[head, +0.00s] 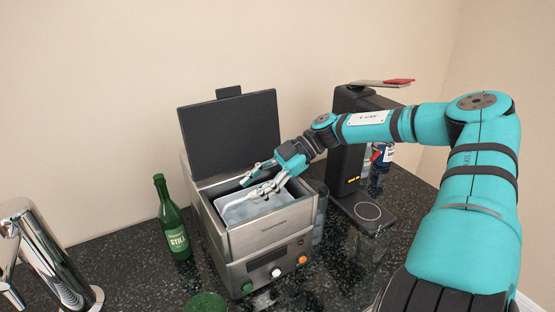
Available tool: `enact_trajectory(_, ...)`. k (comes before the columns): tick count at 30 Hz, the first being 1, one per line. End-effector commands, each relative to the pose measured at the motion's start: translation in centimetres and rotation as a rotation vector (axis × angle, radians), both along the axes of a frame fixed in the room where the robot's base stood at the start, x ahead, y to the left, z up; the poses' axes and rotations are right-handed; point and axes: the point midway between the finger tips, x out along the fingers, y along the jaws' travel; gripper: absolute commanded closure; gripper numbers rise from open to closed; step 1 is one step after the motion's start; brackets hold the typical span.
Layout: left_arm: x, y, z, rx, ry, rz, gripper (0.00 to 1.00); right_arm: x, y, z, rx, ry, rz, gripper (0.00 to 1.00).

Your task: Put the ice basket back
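The ice basket (240,212) is a pale, translucent tray. It sits inside the open top of the steel ice maker (270,236), whose dark lid (230,128) stands raised at the back. My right gripper (247,190) reaches in from the right, over the basket's back part. Its fingers are spread apart, with the tips low in the opening, close to the basket's rim. I cannot tell whether they touch it. The fingers hide part of the basket. My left gripper is not in view.
A green bottle (174,222) stands left of the ice maker. A chrome tap (45,250) is at the far left. A black drink machine (350,160) stands at the right, behind my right arm. A green round item (206,302) is at the front edge.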

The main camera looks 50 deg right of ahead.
Motion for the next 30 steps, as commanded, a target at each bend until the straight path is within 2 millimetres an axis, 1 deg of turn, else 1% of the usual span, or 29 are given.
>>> enact_trajectory(1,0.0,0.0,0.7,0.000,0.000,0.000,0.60,0.0,-0.4,0.8,0.000,-0.003,-0.003,0.68)
enact_trajectory(5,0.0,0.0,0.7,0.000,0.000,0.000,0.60,-0.7,-2.0,1.7,0.001,-0.007,-0.004,0.68)
enact_trajectory(9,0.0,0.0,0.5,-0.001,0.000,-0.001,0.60,-1.7,-4.3,3.0,-0.002,-0.008,-0.005,0.68)
enact_trajectory(12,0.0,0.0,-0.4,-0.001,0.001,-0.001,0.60,-2.5,-6.3,3.7,-0.004,-0.005,-0.005,0.68)
enact_trajectory(18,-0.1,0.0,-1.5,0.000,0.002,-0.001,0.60,-3.7,-8.8,5.2,-0.002,-0.002,-0.003,0.68)
enact_trajectory(24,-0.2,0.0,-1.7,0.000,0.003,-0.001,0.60,-4.2,-9.7,5.9,0.000,-0.001,-0.001,0.68)
enact_trajectory(30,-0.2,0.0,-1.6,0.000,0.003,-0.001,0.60,-4.2,-9.8,6.0,0.000,0.000,0.000,0.68)
